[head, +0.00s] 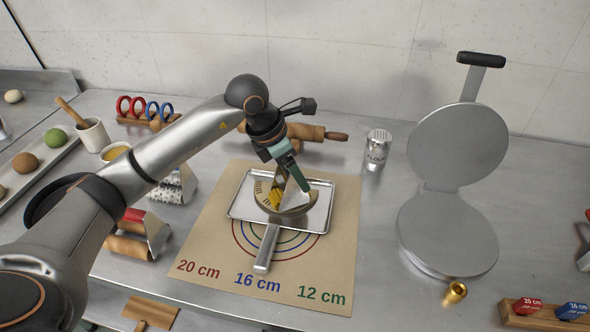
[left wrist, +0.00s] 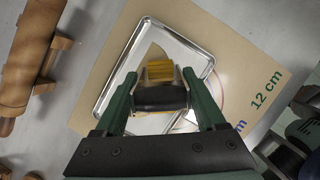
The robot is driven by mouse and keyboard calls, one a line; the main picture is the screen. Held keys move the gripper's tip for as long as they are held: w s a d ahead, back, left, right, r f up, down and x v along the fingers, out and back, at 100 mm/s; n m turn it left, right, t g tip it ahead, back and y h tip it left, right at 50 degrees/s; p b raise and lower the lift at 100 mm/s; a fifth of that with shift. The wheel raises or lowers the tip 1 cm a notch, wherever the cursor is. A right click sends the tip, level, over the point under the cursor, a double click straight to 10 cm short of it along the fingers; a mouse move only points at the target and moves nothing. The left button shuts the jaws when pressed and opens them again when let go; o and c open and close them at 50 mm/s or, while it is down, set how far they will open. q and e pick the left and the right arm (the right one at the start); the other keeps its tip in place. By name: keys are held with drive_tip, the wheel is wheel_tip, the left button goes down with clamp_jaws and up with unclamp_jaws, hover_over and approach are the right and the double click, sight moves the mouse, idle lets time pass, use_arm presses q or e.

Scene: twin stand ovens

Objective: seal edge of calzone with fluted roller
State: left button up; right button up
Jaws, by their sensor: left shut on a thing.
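My left gripper (head: 290,170) is above the tray, pointing down, and is shut on the fluted roller. In the left wrist view the roller's black grip (left wrist: 160,97) lies between my left fingers, with its yellow ridged wheel (left wrist: 158,70) beyond it. The yellow wheel (head: 276,197) also shows low over the calzone in the head view. The tan, rounded calzone (head: 265,190) has dark marks along its left edge. Gripper and roller partly hide it. I cannot tell whether the wheel touches it. My right gripper is not in view.
A shallow metal tray (head: 236,210) rests on a brown mat (head: 205,235) printed with size rings. A grey flat handle (head: 268,248) sticks out over its front edge. A flour shaker (head: 377,148), a hinged round press (head: 447,233) and a rolling pin (head: 308,132) stand nearby.

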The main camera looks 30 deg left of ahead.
use_arm(q)
drive_tip(key=shift+f, duration=0.15)
drive_tip(key=shift+f+b, duration=0.3)
drive_tip(key=shift+b, duration=0.15)
drive_tip(key=shift+w+d+r, duration=0.1)
drive_tip(key=shift+w+d, duration=0.95)
drive_tip(key=shift+w, duration=0.25)
wheel_tip(320, 180, up, 4)
drive_tip(key=p, duration=0.2)
drive_tip(key=shift+p, duration=0.3)
drive_tip(key=shift+a, duration=0.1)
